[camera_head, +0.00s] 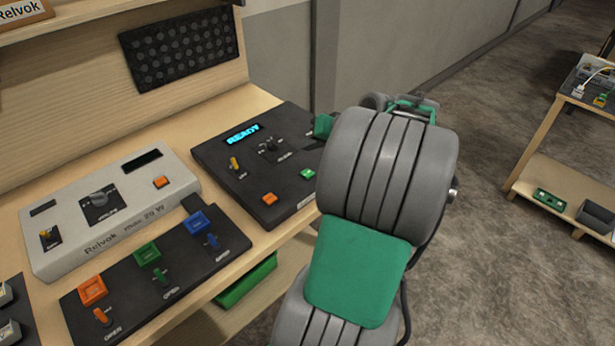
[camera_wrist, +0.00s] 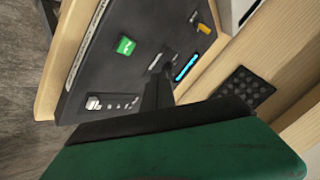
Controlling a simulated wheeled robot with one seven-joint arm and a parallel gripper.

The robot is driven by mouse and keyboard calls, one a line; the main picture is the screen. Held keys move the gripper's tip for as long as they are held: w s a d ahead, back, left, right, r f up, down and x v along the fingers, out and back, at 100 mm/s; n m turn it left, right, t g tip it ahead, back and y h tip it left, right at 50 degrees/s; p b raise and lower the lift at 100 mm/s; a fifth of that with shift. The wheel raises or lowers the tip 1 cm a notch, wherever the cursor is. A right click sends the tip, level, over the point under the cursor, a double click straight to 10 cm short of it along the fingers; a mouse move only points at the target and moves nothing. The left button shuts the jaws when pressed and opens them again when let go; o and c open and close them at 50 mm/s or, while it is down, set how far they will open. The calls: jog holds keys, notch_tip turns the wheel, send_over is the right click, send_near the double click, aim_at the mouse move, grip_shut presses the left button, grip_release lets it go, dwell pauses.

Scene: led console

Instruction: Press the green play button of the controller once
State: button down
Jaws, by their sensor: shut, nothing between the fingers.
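The controller (camera_head: 225,155) is a black box with a lit blue READY display (camera_head: 242,133). Its green play button (camera_head: 307,174) sits at the front right corner, close to my arm in the head view. In the wrist view the green button (camera_wrist: 125,45) shows unobstructed on the black panel, left of my fingertips. My gripper (camera_wrist: 167,72) is shut and empty, its dark fingers pointing at the panel between the button and the lit display (camera_wrist: 187,67). Whether the tips touch the panel is unclear.
The controller also has a yellow toggle (camera_head: 234,164) and an orange button (camera_head: 269,199). A grey Relvok box (camera_head: 150,215) and a black panel (camera_head: 185,270) of coloured buttons and switches stand to its left. A shelf unit (camera_head: 550,160) stands at right.

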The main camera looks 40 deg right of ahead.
aim_at(310, 174)
notch_tip(310, 174, down, 6)
jog(key=b, duration=0.4)
jog(key=shift+f, duration=0.25)
jog(key=shift+f, duration=0.15)
dwell(1.4)
jog(key=shift+f+b, duration=0.3)
jog(key=shift+f, duration=0.45)
dwell(0.8)
jog(key=shift+r+p, duration=0.5)
jog(key=shift+r, duration=0.35)
notch_tip(310, 174, up, 5)
jog(key=p, duration=0.4)
jog(key=shift+r, duration=0.1)
